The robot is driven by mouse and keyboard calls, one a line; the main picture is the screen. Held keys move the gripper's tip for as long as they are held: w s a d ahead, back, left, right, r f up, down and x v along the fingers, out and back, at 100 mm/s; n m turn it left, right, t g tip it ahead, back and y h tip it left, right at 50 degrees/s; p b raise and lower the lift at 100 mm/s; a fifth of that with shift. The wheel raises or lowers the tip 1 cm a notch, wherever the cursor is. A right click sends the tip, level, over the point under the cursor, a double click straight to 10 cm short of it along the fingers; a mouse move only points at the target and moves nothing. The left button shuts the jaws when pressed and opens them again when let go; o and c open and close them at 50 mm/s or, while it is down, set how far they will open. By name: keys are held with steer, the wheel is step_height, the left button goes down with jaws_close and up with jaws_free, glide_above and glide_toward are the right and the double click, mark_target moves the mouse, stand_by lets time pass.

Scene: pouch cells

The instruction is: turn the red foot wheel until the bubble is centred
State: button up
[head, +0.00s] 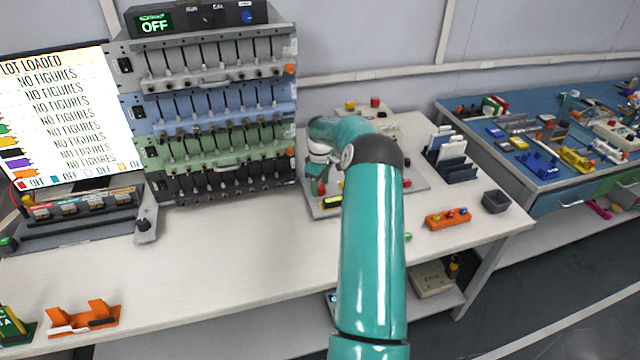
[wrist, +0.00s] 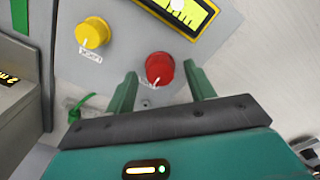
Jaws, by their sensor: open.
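The red foot wheel (wrist: 160,67) sits on a grey plate (wrist: 120,58) in the wrist view, with a pale pointer line on its face. A yellow-green level vial (wrist: 190,14) with black tick marks lies just beyond it. A whitish bubble (wrist: 177,5) shows at the top edge, where the picture cuts the vial off, so I cannot tell whether it is centred. My gripper (wrist: 161,70) is open, one finger on each side of the red wheel; I cannot tell whether they touch it. In the head view the vial (head: 333,202) shows below my gripper (head: 316,187).
A yellow wheel (wrist: 93,32) with a label stands left of the red one. In the head view a rack (head: 215,125) of cells rises left of my arm.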

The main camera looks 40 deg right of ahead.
steer(key=c, duration=1)
steer(key=shift+o, duration=0.2)
steer(key=shift+m, duration=0.3)
steer(key=m, duration=1)
steer(key=shift+m, duration=0.3)
steer(key=m, duration=1.3)
steer(key=shift+m, duration=0.3)
